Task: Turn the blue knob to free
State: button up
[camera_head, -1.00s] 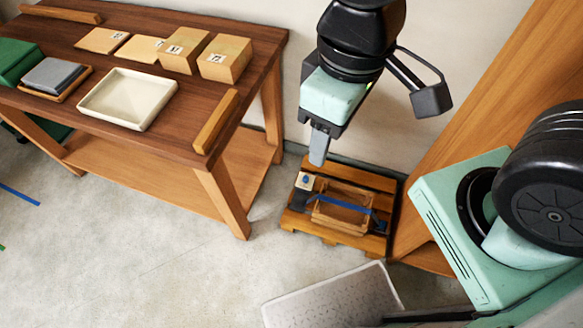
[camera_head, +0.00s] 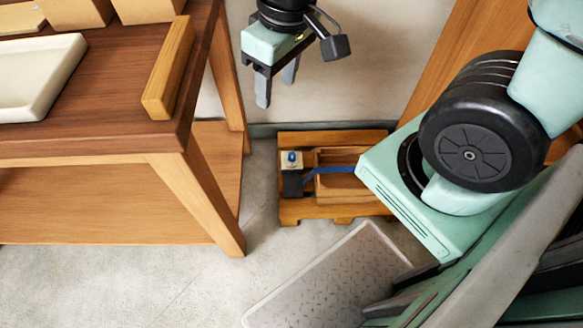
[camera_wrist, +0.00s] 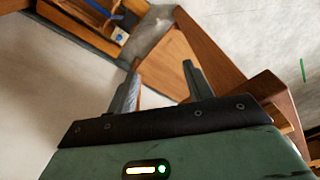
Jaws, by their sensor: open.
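The blue knob (camera_head: 292,157) sits on top of a small pale block at the left part of a low wooden pallet on the floor. A blue strap (camera_head: 335,169) runs right from that block across a wooden crate (camera_head: 340,184) on the pallet. In the wrist view the knob (camera_wrist: 120,36) shows small near the top left. My gripper (camera_head: 275,90) is open and empty, above and to the left of the knob, well clear of it. In the wrist view its two fingers (camera_wrist: 160,82) point towards the wooden table leg. The knob's pointing direction is too small to tell.
A wooden table (camera_head: 120,145) stands left of the pallet (camera_head: 310,212), holding a cream tray (camera_head: 38,80), a wooden bar and cardboard boxes. The wall is behind. A wooden panel leans at right. My arm covers the pallet's right side.

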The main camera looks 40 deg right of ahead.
jog(key=w+d+f+m+b, duration=0.2)
jog(key=d+f+b, duration=0.1)
jog(key=f+b, duration=0.55)
jog(key=w+d+f+m+b, duration=0.1)
jog(key=w+d+f+b, duration=0.2)
jog(key=f+b, duration=0.55)
jog(key=w+d+f+m+b, duration=0.25)
jog(key=f+b, duration=0.35)
jog(key=f, duration=0.5)
jog(key=m+g+b, duration=0.1)
jog(key=m+b, duration=0.4)
jog(key=m, duration=0.7)
send_over(292, 155)
notch_tip(292, 155, down, 19)
jog(key=shift+h, duration=0.4)
notch_tip(292, 155, down, 17)
jog(key=b, duration=0.9)
jog(key=shift+a, duration=0.1)
jog(key=c, duration=1)
